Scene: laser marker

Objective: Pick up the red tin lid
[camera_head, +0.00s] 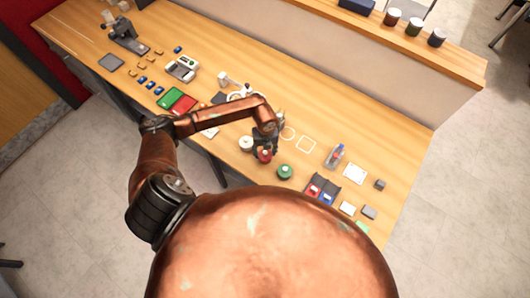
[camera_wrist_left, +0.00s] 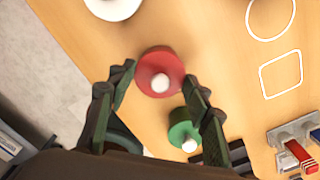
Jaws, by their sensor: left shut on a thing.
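The red tin lid (camera_wrist_left: 152,62), round with a white knob, lies between the two fingers of my left gripper (camera_wrist_left: 160,74) in the left wrist view. The fingers are shut on it, one on each side. In the head view the red lid (camera_head: 264,157) shows just below my left gripper (camera_head: 265,146), low over the wooden table. Whether a tin is under the lid cannot be told. My right gripper is in neither view.
A green lid with a white knob (camera_wrist_left: 182,128) stands close to the right finger. A white round tin (camera_head: 246,143) is just left of the gripper. White outlines, a circle (camera_head: 287,132) and a square (camera_head: 306,144), mark bare table on the right.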

